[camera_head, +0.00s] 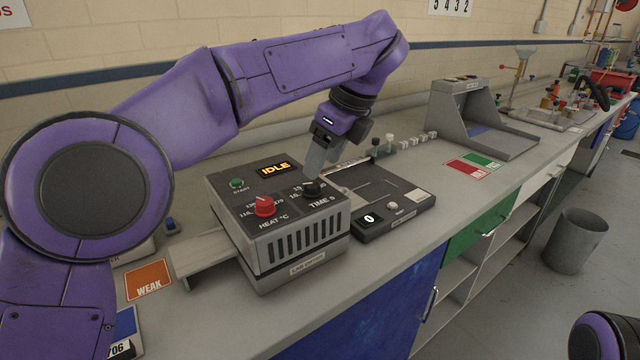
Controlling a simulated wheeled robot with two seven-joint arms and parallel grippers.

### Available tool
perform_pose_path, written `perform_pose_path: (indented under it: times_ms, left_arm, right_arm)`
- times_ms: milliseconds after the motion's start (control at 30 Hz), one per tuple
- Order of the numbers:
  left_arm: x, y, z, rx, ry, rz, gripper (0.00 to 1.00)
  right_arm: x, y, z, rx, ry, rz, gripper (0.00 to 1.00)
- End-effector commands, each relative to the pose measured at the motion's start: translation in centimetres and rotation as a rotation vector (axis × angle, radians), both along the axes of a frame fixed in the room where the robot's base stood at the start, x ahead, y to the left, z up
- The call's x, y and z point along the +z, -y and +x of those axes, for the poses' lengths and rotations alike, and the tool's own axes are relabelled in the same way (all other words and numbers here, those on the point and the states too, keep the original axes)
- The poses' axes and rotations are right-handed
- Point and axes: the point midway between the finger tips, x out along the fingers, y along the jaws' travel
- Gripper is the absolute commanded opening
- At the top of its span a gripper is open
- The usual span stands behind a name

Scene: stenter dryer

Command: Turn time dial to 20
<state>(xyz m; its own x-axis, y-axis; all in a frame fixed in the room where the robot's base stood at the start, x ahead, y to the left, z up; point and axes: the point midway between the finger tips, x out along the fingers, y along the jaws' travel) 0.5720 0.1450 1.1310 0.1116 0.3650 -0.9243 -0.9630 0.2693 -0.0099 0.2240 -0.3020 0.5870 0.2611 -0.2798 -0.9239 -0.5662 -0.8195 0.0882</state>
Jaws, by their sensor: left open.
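The lab dryer (295,262) is a grey box on the bench, its display (274,168) reading IDLE. The black time dial (312,187) sits at the right of its top, above the label TIME S. The red heat dial (265,207) and green start button (237,184) are to its left. My left gripper (314,172) points down right over the time dial, its fingers at the dial's top. It is open; whether the fingers touch the dial cannot be told. The fingers hide part of the scale numbers. My right gripper is out of view.
A black device with a display reading 0 (369,217) stands close to the dryer's right. A grey tray (205,254) juts from its left, near an orange WEAK card (148,279). A grey hooded stand (480,115) and red and green cards lie farther right. A bin (575,240) stands on the floor.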

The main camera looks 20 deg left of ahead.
Motion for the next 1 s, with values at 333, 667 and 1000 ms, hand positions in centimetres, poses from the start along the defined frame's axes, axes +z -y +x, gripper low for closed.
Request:
perform_pose_path:
  times_ms: [333, 667, 1000]
  left_arm:
    - [-5.8, -2.1, 2.1, 0.004, -0.019, 0.003, 0.61]
    - [-5.9, -2.3, 2.2, 0.004, -0.02, 0.004, 0.35]
    - [-6.1, -2.3, 2.1, -0.005, -0.021, 0.004, 0.07]
  right_arm:
    - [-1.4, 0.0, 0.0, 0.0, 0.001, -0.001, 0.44]
    - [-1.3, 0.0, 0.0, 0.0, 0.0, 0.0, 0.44]
    - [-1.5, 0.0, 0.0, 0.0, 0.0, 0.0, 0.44]
